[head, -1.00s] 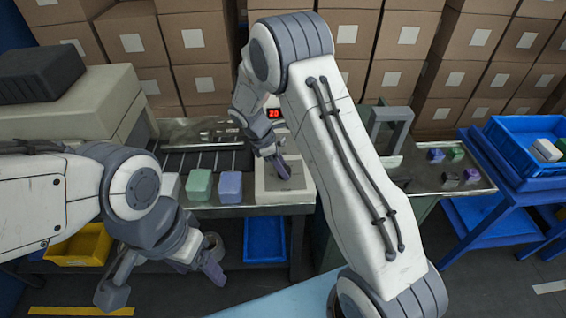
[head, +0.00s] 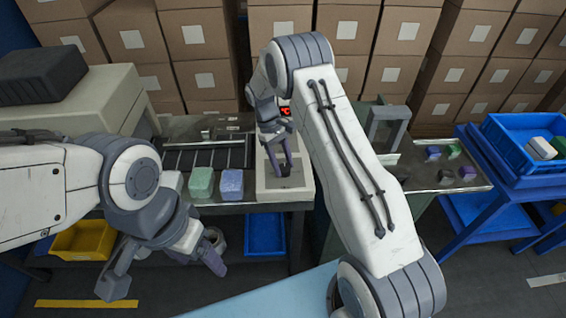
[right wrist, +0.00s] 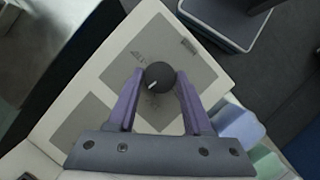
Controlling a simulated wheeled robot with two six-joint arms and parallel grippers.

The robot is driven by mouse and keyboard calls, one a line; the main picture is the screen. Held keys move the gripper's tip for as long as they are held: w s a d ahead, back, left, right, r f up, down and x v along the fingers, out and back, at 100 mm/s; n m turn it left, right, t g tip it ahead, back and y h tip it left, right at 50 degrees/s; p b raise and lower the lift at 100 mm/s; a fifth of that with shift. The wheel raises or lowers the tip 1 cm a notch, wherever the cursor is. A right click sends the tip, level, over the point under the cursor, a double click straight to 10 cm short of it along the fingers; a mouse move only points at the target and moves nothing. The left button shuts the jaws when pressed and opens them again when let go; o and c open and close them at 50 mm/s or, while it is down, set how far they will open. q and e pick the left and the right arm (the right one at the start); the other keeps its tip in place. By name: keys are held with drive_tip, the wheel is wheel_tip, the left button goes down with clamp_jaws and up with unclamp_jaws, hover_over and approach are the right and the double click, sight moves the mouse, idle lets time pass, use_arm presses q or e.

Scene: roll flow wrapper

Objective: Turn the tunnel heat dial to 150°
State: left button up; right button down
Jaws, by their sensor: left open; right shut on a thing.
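The black round tunnel heat dial (right wrist: 160,76) sits on a grey square panel (right wrist: 188,62) of a pale control box. Its short white mark points to the lower left in the right wrist view; the printing around it is too small to read. My right gripper (right wrist: 158,84) is shut on the dial, one purple finger on each side. In the head view, my right gripper (head: 280,168) is over the pale box (head: 300,192). A red display (head: 285,111) is partly hidden by my right arm; only "°C" shows. My left gripper (head: 165,280) is open and empty, low at the left.
A green block (head: 201,182) and a lilac block (head: 231,184) stand left of the box, by a dark roller conveyor (head: 208,157). A grey arch (head: 387,128) stands at the right. Blue crates (head: 512,150) and stacked cartons (head: 410,80) are beyond.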

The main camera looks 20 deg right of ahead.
drive_tip(key=m+y, duration=0.1)
drive_tip(key=m, duration=0.3)
drive_tip(key=shift+d+m+g+y, duration=0.15)
drive_tip(key=shift+m+g+y, duration=0.15)
drive_tip(key=shift+m+y, duration=0.1)
idle(0.4)
drive_tip(key=shift+c, duration=1.5)
unclamp_jaws()
drive_tip(key=shift+r, duration=0.1)
drive_tip(key=shift+w+r, duration=0.25)
drive_tip(key=shift+r, duration=0.05)
drive_tip(key=b+v, duration=0.1)
drive_tip(key=v, duration=0.8)
drive_tip(key=shift+r, duration=0.3)
